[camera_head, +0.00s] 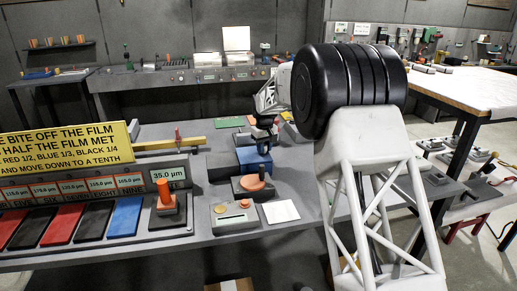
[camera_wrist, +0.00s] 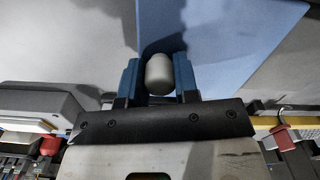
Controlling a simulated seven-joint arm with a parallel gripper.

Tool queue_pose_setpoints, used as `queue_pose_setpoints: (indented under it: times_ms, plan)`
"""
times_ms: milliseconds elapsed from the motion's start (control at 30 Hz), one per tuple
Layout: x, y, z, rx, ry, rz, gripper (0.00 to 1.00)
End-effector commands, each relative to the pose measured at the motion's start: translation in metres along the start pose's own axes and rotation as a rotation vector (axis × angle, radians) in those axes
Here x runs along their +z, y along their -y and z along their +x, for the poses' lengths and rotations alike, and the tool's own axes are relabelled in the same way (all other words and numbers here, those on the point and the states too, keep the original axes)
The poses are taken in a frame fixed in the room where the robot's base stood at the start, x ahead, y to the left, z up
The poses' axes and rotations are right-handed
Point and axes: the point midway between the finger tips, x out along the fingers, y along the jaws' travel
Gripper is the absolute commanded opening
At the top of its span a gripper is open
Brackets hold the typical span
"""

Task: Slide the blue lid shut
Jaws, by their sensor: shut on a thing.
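The blue lid (camera_wrist: 235,45) fills the upper middle of the wrist view as a flat blue panel, partly in shadow. A pale rounded knob (camera_wrist: 160,75) stands in front of it, between the two blue fingers of my gripper (camera_wrist: 159,82). The fingers are shut on the knob, one on each side. In the head view my gripper (camera_head: 263,132) is small, reaching down over a blue block-like thing (camera_head: 254,160) on the bench. How far the lid is open cannot be told, and the knob's base is hidden.
A yellow bar (camera_head: 165,146) lies to the left.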

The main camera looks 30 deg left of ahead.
Motion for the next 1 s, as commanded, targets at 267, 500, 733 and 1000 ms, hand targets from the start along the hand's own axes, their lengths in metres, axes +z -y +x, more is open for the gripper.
queue_pose_setpoints:
  times_ms: [267, 500, 733, 1000]
  plan:
    - [0.001, -0.006, -0.001, 0.003, -0.002, 0.004, 0.44]
    - [0.001, -0.004, -0.001, 0.002, -0.001, 0.003, 0.54]
    - [0.001, -0.003, -0.004, 0.002, -0.002, 0.002, 0.54]
    - [0.001, -0.003, -0.027, 0.002, -0.002, 0.003, 0.54]
